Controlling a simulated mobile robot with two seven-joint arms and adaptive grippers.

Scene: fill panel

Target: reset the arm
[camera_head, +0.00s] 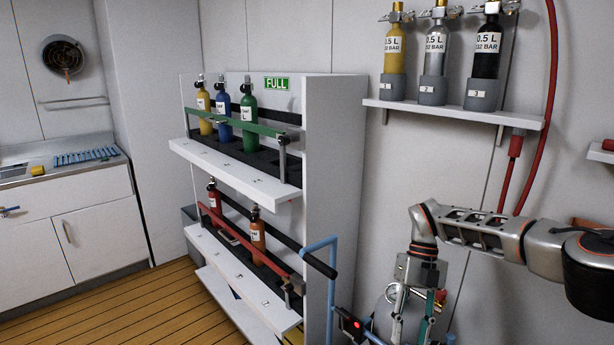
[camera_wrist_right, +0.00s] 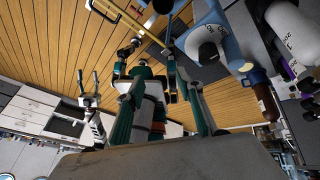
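My right arm (camera_head: 480,230) enters from the right, and its forearm bends down at the elbow. The right gripper (camera_head: 412,312) hangs at the bottom edge, right of the white rack (camera_head: 345,160), with its fingertips cut off. In the right wrist view its green-and-grey fingers (camera_wrist_right: 167,100) appear apart, and I see nothing clearly held. My left gripper does not show in the head view. A forked green-and-silver shape stands at the left of the wrist view; I cannot tell what it is.
The rack, with a FULL sign (camera_head: 277,83), holds yellow, blue and green bottles above, and red and orange below. Three bottles stand on a wall shelf (camera_head: 455,113). A red hose (camera_head: 550,90) hangs right. A blue tubular frame (camera_head: 332,285) stands near the gripper. Floor (camera_head: 130,315) is clear left.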

